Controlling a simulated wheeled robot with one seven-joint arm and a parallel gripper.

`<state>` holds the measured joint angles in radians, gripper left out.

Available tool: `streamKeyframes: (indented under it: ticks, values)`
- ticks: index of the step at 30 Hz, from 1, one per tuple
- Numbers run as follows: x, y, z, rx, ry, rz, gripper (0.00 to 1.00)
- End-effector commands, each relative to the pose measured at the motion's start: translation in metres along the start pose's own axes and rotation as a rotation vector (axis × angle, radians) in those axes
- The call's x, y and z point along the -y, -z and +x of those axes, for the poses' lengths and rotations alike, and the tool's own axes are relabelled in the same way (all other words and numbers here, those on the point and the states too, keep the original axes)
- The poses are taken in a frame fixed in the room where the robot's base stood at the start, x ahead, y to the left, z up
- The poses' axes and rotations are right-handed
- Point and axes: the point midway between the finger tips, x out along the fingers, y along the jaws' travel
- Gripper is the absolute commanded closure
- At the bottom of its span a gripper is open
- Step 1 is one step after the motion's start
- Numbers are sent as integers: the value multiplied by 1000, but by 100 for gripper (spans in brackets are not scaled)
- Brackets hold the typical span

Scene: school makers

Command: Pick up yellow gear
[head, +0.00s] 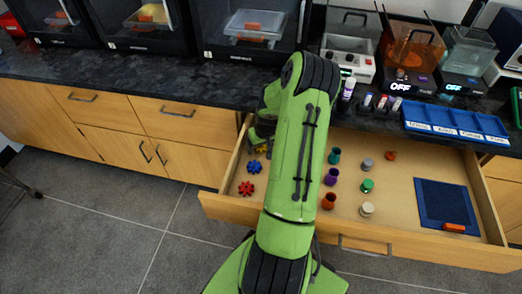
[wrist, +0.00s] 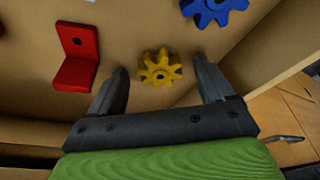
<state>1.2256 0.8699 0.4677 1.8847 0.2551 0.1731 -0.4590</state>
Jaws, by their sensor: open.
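The yellow gear (wrist: 160,67) lies flat on the drawer floor in the wrist view, with a dark hole at its middle. My gripper (wrist: 163,78) is open, with one finger on each side of the gear and space between them and it. In the head view, a small part of the yellow gear (head: 262,149) shows beside my arm. My gripper (head: 259,137) is mostly hidden there by my green arm, at the back left of the open drawer.
A red angled bracket (wrist: 78,60) is left of the gear in the wrist view. The drawer wall (wrist: 265,55) is close to the right finger. Several coloured cups stand right of my arm.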

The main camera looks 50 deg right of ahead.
Motion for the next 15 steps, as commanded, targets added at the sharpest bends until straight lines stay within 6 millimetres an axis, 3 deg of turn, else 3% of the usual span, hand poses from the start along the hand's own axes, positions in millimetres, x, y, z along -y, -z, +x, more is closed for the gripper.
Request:
streamKeyframes:
  ticks: [5, 15]
  values:
    - [0, 0, -1, 0, 0, 0, 21]
    - [0, 0, -2, 0, 0, 0, 73]
